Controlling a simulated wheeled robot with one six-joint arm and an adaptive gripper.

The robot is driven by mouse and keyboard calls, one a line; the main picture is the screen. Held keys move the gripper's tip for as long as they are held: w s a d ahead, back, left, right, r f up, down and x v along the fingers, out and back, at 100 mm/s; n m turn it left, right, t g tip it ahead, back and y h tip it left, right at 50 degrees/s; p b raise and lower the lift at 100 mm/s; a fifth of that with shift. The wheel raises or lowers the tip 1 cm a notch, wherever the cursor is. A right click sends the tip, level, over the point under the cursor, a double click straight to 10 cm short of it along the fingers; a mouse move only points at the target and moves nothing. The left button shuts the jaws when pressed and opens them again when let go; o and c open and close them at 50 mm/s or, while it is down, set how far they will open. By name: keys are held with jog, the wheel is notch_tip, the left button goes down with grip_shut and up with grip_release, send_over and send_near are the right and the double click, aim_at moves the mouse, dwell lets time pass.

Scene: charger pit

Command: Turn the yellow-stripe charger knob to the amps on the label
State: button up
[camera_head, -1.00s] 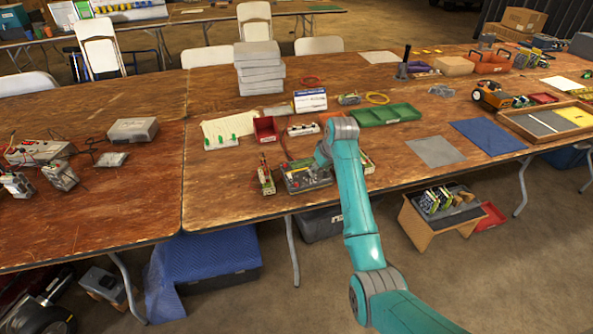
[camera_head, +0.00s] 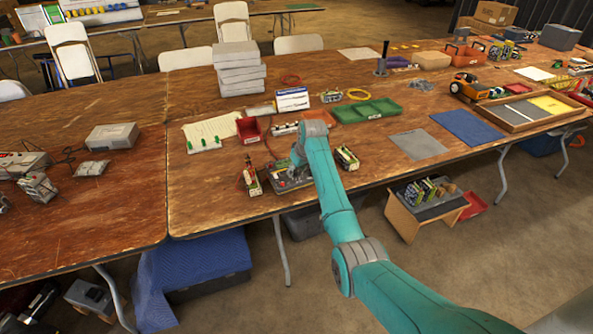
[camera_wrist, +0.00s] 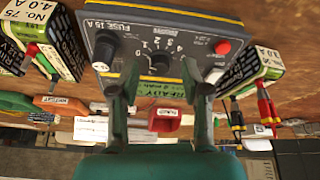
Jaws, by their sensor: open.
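Where the dial points is too small to tell. My gripper (camera_wrist: 160,88) is open, its fingers either side of the dial knob; contact is not visible. A left battery label (camera_wrist: 20,45) reads "No. 75" and "4.0 A". In the head view my arm partly hides the charger (camera_head: 283,183).
Green-and-black batteries stand on both sides of the charger, one left (camera_head: 250,180) and one right (camera_head: 346,157). Behind are a red bin (camera_head: 248,130) and a green tray (camera_head: 366,111). Bare tabletop (camera_head: 215,195) lies left.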

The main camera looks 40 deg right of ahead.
jog(key=shift+w+f, duration=0.15)
jog(key=shift+f, duration=0.25)
grip_shut()
jog(key=shift+m, duration=0.5)
jog(key=m, duration=0.4)
jog(key=shift+a+h, duration=0.15)
jog(key=shift+h, duration=0.25)
jog(key=m+h, duration=0.1)
jog(key=m, duration=0.3)
jog(key=shift+w+a+g, duration=0.1)
jog(key=shift+g, duration=0.3)
jog(key=m+g, duration=0.1)
jog(key=m, duration=0.4)
jog(key=shift+w, duration=0.1)
jog(key=shift+m+g+h, duration=0.3)
jog(key=shift+m+g, duration=0.1)
jog(key=shift+m, duration=1.6)
jog(key=shift+w, duration=0.1)
